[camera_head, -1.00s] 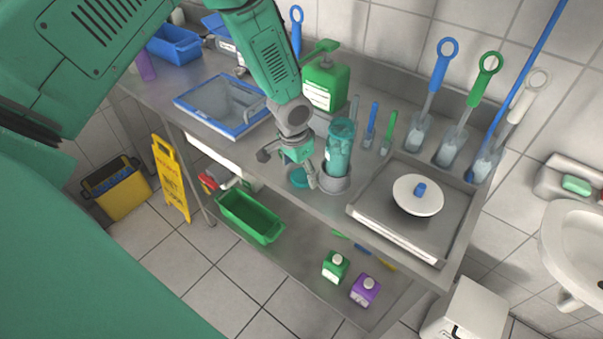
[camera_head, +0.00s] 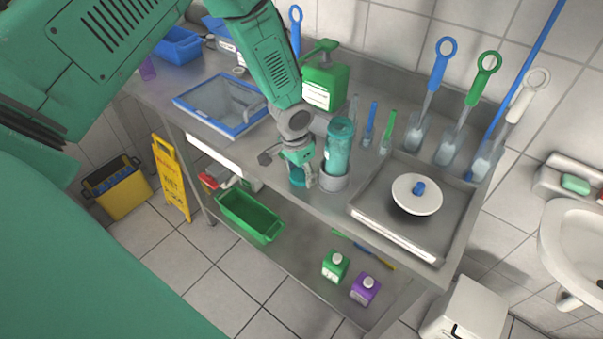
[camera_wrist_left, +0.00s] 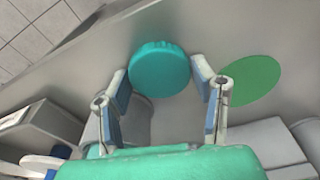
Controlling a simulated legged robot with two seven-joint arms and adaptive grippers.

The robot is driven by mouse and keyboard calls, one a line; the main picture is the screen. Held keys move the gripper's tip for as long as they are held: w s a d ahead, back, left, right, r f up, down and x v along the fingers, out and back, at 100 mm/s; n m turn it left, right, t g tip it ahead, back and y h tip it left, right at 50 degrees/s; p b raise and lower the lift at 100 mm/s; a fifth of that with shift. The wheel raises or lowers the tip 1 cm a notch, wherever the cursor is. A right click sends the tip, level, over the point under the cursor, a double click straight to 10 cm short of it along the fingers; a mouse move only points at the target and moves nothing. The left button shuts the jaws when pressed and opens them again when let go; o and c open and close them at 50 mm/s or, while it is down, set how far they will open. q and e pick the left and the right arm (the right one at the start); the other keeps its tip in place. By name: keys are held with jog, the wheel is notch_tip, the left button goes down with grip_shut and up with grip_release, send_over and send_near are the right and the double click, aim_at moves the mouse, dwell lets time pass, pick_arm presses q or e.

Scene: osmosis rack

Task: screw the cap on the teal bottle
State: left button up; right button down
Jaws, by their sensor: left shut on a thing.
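The teal bottle (camera_head: 339,146) stands upright in a grey round holder (camera_head: 335,181) on the steel table. The teal cap (camera_head: 297,176) is just left of the holder, at my left gripper (camera_head: 300,172). In the left wrist view the round, ridged cap (camera_wrist_left: 160,68) sits between the fingertips of my left gripper (camera_wrist_left: 163,77), which is shut on it. The fingers partly hide the cap in the head view. My right gripper is not in view.
A flat green disc (camera_wrist_left: 250,81) lies right of the gripper in the wrist view; I cannot tell what it is. A green pump bottle (camera_head: 325,82) stands behind the teal bottle. A tray (camera_head: 375,222) with a white lid (camera_head: 417,201) is at right; a blue-framed basin (camera_head: 222,102) at left.

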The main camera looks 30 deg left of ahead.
aim_at(301, 174)
pick_arm(q)
notch_tip(301, 174, up, 18)
jog(key=b, duration=0.1)
jog(key=shift+b, duration=0.35)
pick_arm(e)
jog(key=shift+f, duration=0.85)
